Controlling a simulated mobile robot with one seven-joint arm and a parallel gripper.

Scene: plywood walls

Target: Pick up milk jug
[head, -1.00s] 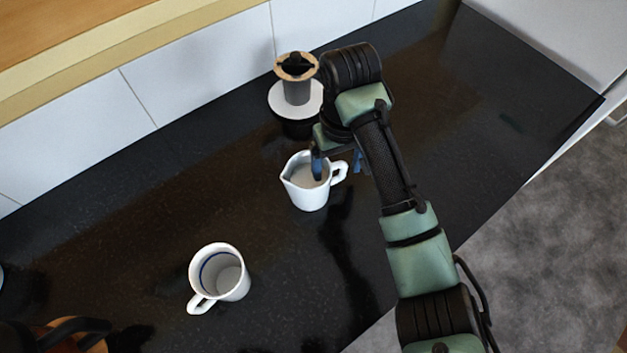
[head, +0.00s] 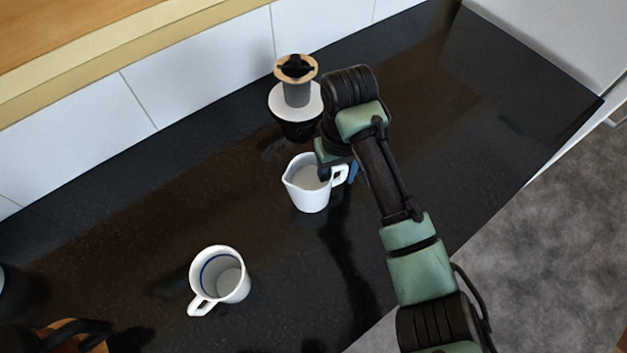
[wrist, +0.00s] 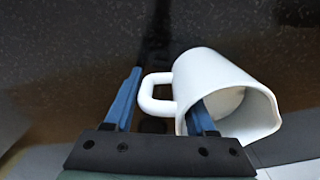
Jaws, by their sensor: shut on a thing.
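The white milk jug (head: 306,192) stands upright on the black counter in the middle of the head view, its spout to the left and its handle to the right. My gripper (head: 338,174) is at the jug's handle side. In the wrist view, the jug (wrist: 215,82) shows its handle between the two blue fingers of my gripper (wrist: 166,92). One finger reaches inside the jug's rim and the other is outside the handle. The gripper is shut on the jug; the exact contact is partly hidden.
A white mug (head: 232,283) with a blue inner line stands at lower left. A coffee dripper-like item (head: 297,92) with a white disc stands just behind the jug. A dark-handled object (head: 75,335) is at the bottom left corner. The counter (head: 480,130) is clear at right.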

